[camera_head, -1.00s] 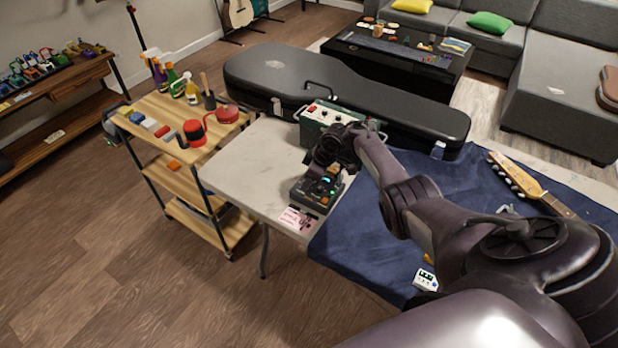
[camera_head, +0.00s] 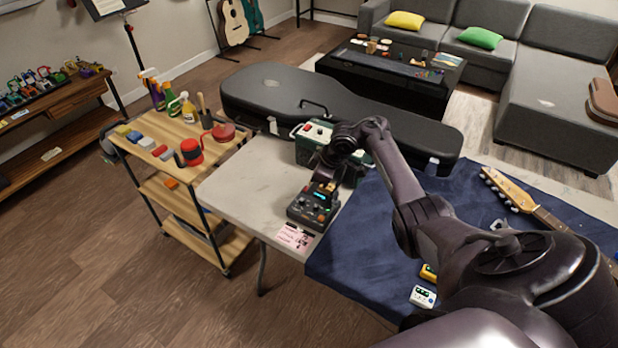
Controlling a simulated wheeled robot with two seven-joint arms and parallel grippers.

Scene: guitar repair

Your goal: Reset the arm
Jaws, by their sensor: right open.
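My right arm comes in from the lower right and reaches over the table (camera_head: 250,195). My right gripper (camera_head: 326,178) is at the arm's end, open, above the back edge of a dark control box (camera_head: 312,208) with knobs and a lit display. The fingers are small and partly hidden, and I cannot tell whether they touch the box. A green and white case-like device (camera_head: 312,132) stands just behind the gripper, partly covered by the arm. My left gripper is not in view.
A black guitar case (camera_head: 262,92) lies along the table's back. A blue cloth (camera_head: 350,250) bears a guitar neck (camera_head: 540,212) and small pedals (camera_head: 422,296). A pink note (camera_head: 295,237) lies at the front edge. A wooden cart (camera_head: 150,118) stands left, with bottles and tools.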

